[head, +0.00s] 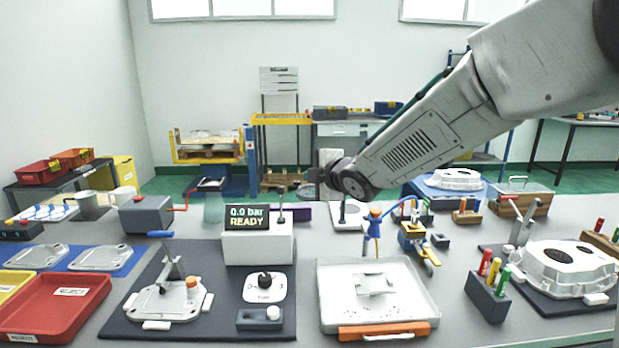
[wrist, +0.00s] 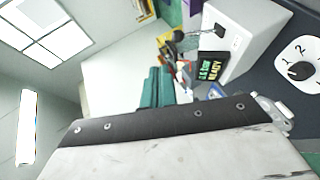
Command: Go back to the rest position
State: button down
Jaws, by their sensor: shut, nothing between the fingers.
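My gripper (head: 314,177) is at the end of my arm, which reaches in from the upper right in the head view. It is small and dark there, held in the air above the back of the bench, right of the display box (head: 258,240). It is shut and empty, with nothing hanging from it. The wrist view is tilted; a dark and grey part of my own arm fills its lower half. The display box (wrist: 222,40) also shows there, its screen reading READY. No rest position is marked in either view.
A casting in a fixture (head: 168,300) stands front left beside a red tray (head: 60,305). A shallow pale tray (head: 405,310) with an orange-handled tool (head: 385,330) is at front centre. A marker holder (head: 487,297) and a large casting (head: 566,268) stand at right.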

jog(key=s+d+f+m+g+h, duration=0.6)
jog(key=s+d+f+m+h, duration=0.15)
jog(key=s+d+m, duration=0.45)
jog(key=s+d+r+m+g, duration=0.1)
jog(key=s+d+m, duration=0.2)
jog(key=s, duration=0.7)
jog(key=s+d+r+m+g, duration=0.1)
jog(key=s+d+m+g, duration=0.1)
jog(key=s, duration=0.9)
jog(key=s+d+r+m+g+y, duration=0.1)
jog(key=s+d+m, duration=0.3)
jog(key=s, duration=0.7)
jog(key=shift+s+g, duration=0.25)
jog(key=shift+g, duration=0.35)
